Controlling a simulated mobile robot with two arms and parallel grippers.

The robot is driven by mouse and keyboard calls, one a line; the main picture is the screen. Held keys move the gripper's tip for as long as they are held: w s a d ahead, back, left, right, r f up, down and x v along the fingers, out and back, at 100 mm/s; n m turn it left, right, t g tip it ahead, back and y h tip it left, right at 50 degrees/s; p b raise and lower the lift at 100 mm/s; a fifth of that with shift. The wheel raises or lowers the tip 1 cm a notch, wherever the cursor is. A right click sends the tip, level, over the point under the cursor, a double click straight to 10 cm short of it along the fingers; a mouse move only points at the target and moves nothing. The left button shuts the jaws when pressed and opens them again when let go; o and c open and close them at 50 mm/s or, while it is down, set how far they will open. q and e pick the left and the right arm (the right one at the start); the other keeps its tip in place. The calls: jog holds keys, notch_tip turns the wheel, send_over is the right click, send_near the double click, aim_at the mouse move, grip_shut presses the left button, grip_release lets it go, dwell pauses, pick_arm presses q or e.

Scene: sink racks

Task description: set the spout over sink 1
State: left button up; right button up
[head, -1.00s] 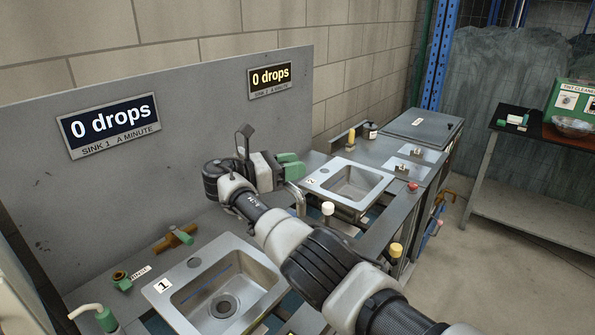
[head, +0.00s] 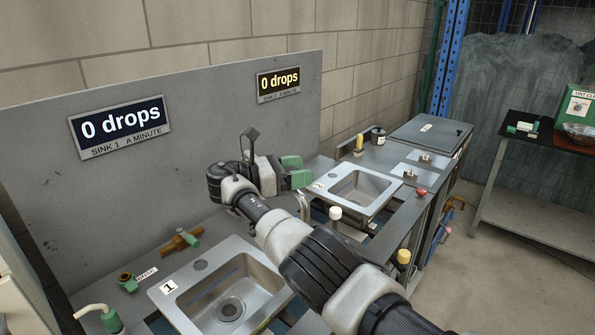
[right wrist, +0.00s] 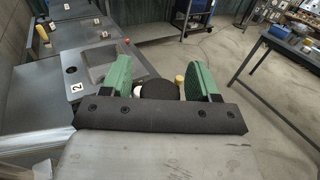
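Sink 1 (head: 205,314) is a steel basin with a "1" label in the lower middle of the head view. A curved grey metal spout (head: 303,207) shows partly, below my right gripper and near sink 2 (head: 348,207); my arm hides its lower part. My right gripper (head: 295,172) has green fingers, apart, just above the spout. In the right wrist view, a dark round thing (right wrist: 158,88) shows between the fingers with gaps on both sides; I cannot tell whether it is part of the spout. My left gripper is not in view.
A brass valve with a green end (head: 182,240) and a brass fitting (head: 127,281) lie behind sink 1. A green bottle (head: 112,320) stands at lower left. A grey panel (head: 200,150) with two "0 drops" displays rises behind. White (head: 335,213) and yellow (head: 403,257) knobs stand near my arm.

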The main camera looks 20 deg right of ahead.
jog(key=shift+r, duration=0.1)
jog(key=s+d+r+b, duration=0.1)
jog(key=s+d+r, duration=0.6)
jog(key=r, duration=0.3)
jog(key=shift+s+d+r, duration=0.3)
jog(key=shift+s+r, duration=0.1)
jog(key=shift+s, duration=0.5)
jog(key=shift+c, duration=0.4)
